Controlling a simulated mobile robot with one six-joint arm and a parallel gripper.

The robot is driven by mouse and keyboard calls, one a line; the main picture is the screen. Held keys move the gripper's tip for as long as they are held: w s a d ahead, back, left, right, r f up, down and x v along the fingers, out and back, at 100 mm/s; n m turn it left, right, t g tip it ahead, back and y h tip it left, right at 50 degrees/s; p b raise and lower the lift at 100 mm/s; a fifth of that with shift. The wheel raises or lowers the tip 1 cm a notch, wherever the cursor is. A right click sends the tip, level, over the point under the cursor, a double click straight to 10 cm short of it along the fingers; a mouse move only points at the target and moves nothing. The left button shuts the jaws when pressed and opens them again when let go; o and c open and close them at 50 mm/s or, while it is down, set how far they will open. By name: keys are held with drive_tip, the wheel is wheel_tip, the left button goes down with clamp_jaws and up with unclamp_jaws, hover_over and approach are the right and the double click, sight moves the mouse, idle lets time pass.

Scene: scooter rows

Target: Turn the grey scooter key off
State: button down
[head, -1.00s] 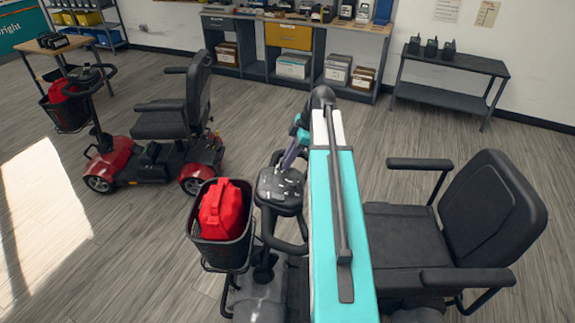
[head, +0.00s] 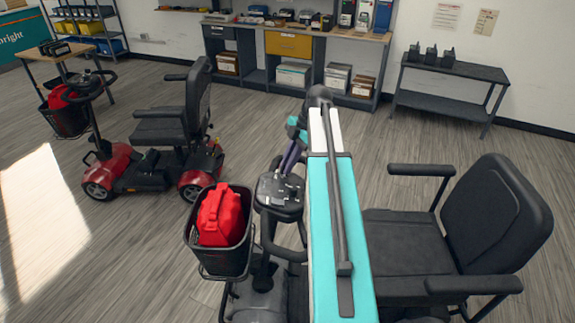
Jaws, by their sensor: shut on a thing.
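The grey scooter (head: 262,304) stands in front of me, with a dark control console (head: 278,192) on its tiller and a black seat (head: 405,243). My teal and white arm reaches over it, between the console and the seat. My gripper (head: 287,174) is at the console's far right side, its purple-grey fingers pointing down onto it. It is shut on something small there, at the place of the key. The key itself is too small and too covered to make out, so its turn position cannot be told.
A black basket (head: 226,262) with a red bag (head: 220,215) hangs left of the console. A red scooter (head: 125,170) stands behind on the left. A workbench (head: 290,30) and a low dark shelf (head: 455,65) line the back wall. Open floor lies between.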

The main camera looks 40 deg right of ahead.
drive_tip(key=shift+s+a+f, duration=0.1)
drive_tip(key=shift+s, duration=0.1)
drive_tip(key=c, duration=1.9)
unclamp_jaws()
drive_tip(key=shift+o, duration=0.7)
drive_tip(key=shift+w+r, duration=0.1)
drive_tip(key=shift+r, duration=0.1)
drive_tip(key=shift+d+r, duration=0.4)
drive_tip(key=shift+r, duration=0.2)
drive_tip(key=v, duration=1.2)
drive_tip(key=shift+r, duration=0.15)
